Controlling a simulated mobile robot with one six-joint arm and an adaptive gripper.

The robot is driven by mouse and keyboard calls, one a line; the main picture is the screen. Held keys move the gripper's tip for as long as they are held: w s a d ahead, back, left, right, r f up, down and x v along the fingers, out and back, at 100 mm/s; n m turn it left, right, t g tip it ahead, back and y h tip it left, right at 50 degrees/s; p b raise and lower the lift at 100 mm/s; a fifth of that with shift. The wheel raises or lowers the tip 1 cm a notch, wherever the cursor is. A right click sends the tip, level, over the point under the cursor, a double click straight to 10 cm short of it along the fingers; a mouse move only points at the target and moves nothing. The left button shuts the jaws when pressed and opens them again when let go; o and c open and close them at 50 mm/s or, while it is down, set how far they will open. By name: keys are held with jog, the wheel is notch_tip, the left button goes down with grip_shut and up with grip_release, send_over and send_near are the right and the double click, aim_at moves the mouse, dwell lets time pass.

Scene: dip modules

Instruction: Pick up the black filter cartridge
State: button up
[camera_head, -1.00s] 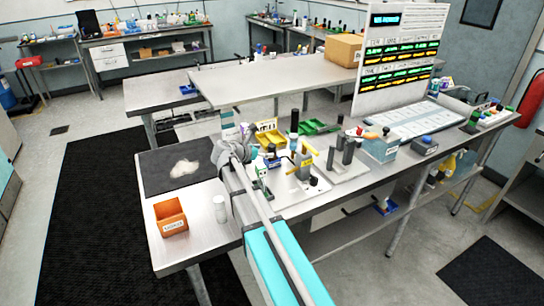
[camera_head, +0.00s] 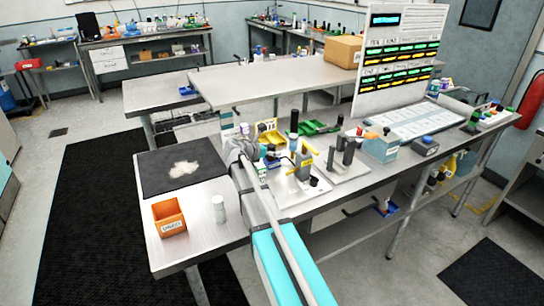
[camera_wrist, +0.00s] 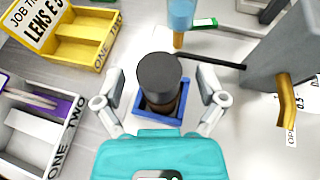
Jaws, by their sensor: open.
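The black filter cartridge (camera_wrist: 158,72) is a dark upright cylinder with a wider black top and a brownish lower part. In the wrist view it stands in a small blue square holder (camera_wrist: 141,123). My gripper (camera_wrist: 160,97) is open, with one grey finger to the left of the cartridge and one to the right. Gaps show between the fingers and the cartridge. In the head view my arm covers part of the bench, and I cannot clearly make out the cartridge there.
A grey post fixture (camera_wrist: 273,58) with a yellow handle stands close at right. A blue-topped cylinder (camera_wrist: 181,14) is behind. An orange bin (camera_head: 168,216) sits at the bench's front left.

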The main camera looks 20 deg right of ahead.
grip_shut()
jog(key=shift+r, duration=0.1)
dwell(0.4)
notch_tip(320, 180, up, 10)
jog(key=p, duration=1)
dwell(0.6)
